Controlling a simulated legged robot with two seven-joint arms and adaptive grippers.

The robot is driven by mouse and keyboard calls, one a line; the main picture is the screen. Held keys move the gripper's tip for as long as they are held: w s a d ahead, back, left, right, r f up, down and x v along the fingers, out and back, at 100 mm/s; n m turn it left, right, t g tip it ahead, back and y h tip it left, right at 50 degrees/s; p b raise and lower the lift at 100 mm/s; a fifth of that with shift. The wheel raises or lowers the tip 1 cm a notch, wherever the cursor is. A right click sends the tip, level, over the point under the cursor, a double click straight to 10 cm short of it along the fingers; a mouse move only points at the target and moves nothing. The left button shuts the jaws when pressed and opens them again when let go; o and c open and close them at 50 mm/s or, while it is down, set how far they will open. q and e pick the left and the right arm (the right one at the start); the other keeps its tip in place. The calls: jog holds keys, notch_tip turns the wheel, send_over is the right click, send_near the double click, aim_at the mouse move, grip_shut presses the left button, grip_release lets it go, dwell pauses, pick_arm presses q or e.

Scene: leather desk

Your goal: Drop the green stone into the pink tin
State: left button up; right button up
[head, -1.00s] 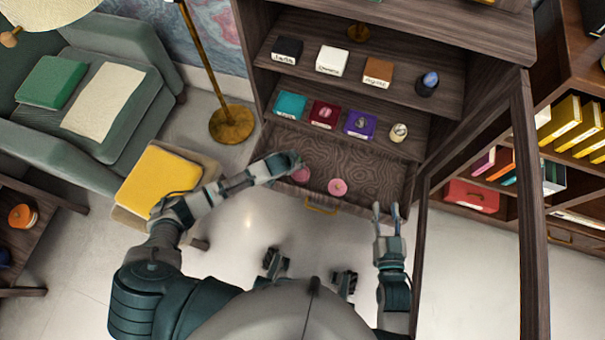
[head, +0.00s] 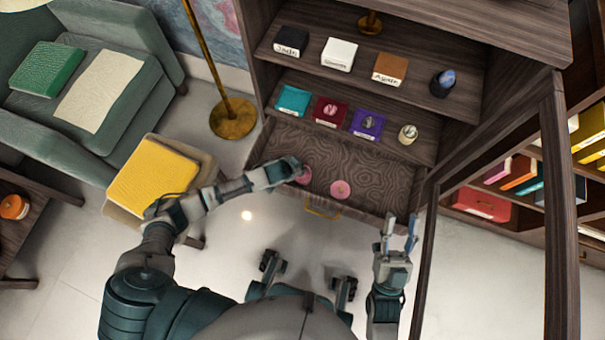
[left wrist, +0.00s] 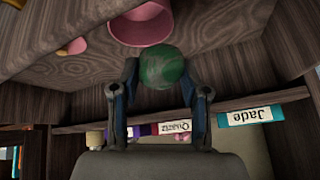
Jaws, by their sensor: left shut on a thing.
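My left gripper (head: 291,169) is over the left part of the open drawer (head: 375,191), beside the pink tin (head: 304,175). In the left wrist view, its fingers (left wrist: 160,80) are shut on the green stone (left wrist: 162,67), a round marbled ball. The pink tin (left wrist: 143,24) shows just beyond the stone there, and its opening is partly visible. I cannot tell the height of the stone over the tin. A pink lid with a knob (head: 340,189) lies in the drawer to the right of the tin. My right gripper (head: 400,222) is open and empty, right of the drawer.
Above the drawer, a shelf holds teal (head: 293,101), dark red (head: 331,111) and purple (head: 367,124) boxes and a small jar (head: 408,134). An open cabinet door (head: 558,210) stands at the right.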

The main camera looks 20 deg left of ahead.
pick_arm(q)
jog(key=o, duration=1.3)
jog(key=shift+r, duration=0.1)
jog(key=v, duration=1.1)
jog(key=shift+s+a+r, duration=0.1)
jog(key=shift+s+r, duration=0.15)
jog(key=shift+r, duration=0.05)
